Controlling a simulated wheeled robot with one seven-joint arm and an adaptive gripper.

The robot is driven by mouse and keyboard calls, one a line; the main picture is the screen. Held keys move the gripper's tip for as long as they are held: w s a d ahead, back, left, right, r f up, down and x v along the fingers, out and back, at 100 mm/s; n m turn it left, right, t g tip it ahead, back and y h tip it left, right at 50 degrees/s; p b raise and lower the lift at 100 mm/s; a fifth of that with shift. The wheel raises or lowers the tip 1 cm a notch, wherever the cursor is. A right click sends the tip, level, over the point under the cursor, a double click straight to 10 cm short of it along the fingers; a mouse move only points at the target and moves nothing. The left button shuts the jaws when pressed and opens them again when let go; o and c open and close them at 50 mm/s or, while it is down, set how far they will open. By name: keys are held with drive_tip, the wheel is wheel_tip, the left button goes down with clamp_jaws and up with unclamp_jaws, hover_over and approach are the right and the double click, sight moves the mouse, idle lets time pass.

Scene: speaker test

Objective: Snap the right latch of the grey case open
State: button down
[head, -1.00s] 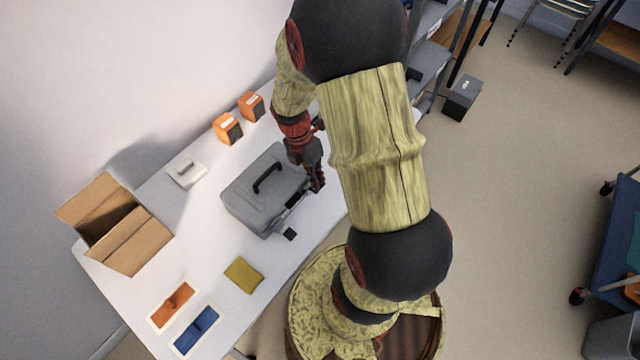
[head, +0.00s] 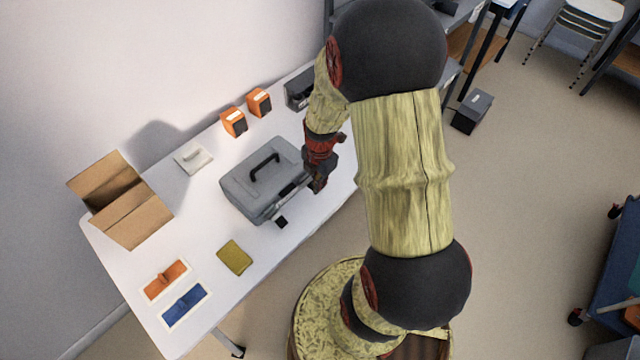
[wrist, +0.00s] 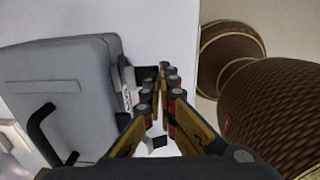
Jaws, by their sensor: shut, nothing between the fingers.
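The grey case (head: 240,190) lies shut on the white table, with a black handle (head: 265,165) on its lid. In the wrist view the case (wrist: 60,75) fills the left side. Its right latch (wrist: 130,77) is on the front edge, with a dark end close to my fingertips; whether it is snapped open I cannot tell. The left latch's black end (head: 281,223) sticks out from the front; it also shows in the wrist view (wrist: 159,142). My gripper (head: 318,186) is shut and empty, beside the right part of the front edge. Contact is unclear.
An open cardboard box (head: 120,205) stands at the table's left end. A white block (head: 193,157) and two orange boxes (head: 234,122) are behind the case. An olive cloth (head: 235,257), an orange pad (head: 165,280) and a blue pad (head: 185,304) lie front left.

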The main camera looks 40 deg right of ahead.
drive_tip(key=shift+s+f, duration=0.1)
drive_tip(key=shift+f, duration=0.25)
drive_tip(key=shift+r, duration=0.1)
drive_tip(key=shift+w+r, duration=0.15)
drive_tip(key=shift+w, duration=0.6)
drive_tip(key=shift+a+r, duration=0.1)
